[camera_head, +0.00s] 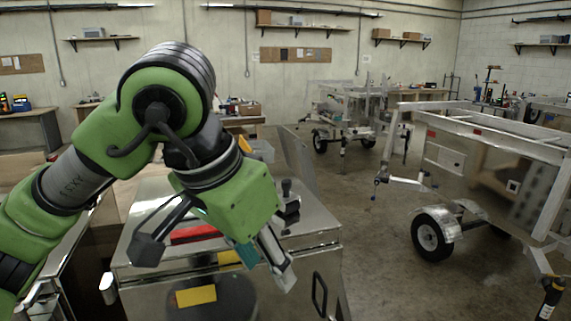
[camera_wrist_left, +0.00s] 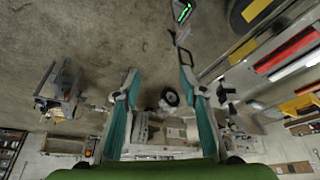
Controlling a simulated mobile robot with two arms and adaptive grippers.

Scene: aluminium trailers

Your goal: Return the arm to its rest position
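My left arm, green and black, comes in from the left of the head view and bends over a shiny metal cabinet. My left gripper (camera_head: 213,256) points down over the cabinet's near part, with its two fingers spread wide. In the left wrist view my left gripper (camera_wrist_left: 160,85) shows two teal-padded fingers well apart, with only distant floor and trailers between them. It holds nothing. My right gripper is not seen in either view.
Aluminium trailers stand at the right (camera_head: 470,165) and farther back (camera_head: 345,110). Open concrete floor (camera_head: 365,240) lies between cabinet and trailer.

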